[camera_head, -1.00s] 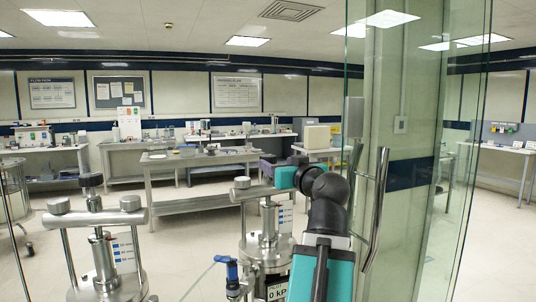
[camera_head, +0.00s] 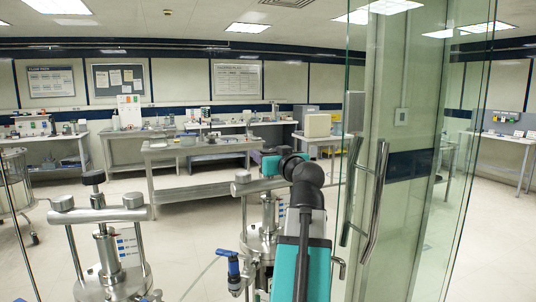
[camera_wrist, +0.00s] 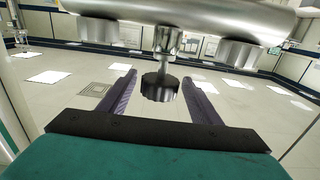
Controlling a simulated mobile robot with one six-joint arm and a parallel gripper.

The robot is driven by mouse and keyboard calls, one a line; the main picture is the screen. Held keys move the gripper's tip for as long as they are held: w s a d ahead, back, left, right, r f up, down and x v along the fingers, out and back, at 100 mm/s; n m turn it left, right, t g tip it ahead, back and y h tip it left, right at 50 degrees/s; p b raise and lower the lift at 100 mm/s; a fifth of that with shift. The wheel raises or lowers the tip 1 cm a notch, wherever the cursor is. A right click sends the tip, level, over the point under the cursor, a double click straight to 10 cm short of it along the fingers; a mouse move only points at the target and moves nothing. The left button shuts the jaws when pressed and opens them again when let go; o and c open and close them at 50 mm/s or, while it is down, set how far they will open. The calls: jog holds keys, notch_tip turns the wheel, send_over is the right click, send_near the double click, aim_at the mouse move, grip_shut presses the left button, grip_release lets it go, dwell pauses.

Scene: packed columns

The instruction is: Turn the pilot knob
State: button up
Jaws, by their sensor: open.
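The dark ribbed knob (camera_wrist: 160,87) shows in the wrist view on a short steel stem joined to a thick steel crossbar (camera_wrist: 200,15). That view looks upside down, with ceiling lights at the bottom, so the knob stands above the bar. My gripper (camera_wrist: 160,77) is open, with one dark finger on each side of the knob and visible gaps to both. In the head view, my arm hides this knob and the fingers. The right steel column (camera_head: 265,240) stands behind my arm, with its crossbar's left end (camera_head: 243,187) showing.
A similar left column (camera_head: 108,275) has its own black knob (camera_head: 93,178). A blue valve handle (camera_head: 231,262) sits low between the columns. A glass door with a steel handle (camera_head: 372,205) stands close to my arm's right. Lab benches (camera_head: 205,150) line the back.

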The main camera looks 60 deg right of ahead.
jog(key=c, duration=1)
jog(key=shift+a, duration=0.1)
jog(key=shift+c, duration=0.2)
jog(key=shift+h+p, duration=0.3)
jog(key=shift+p, duration=0.1)
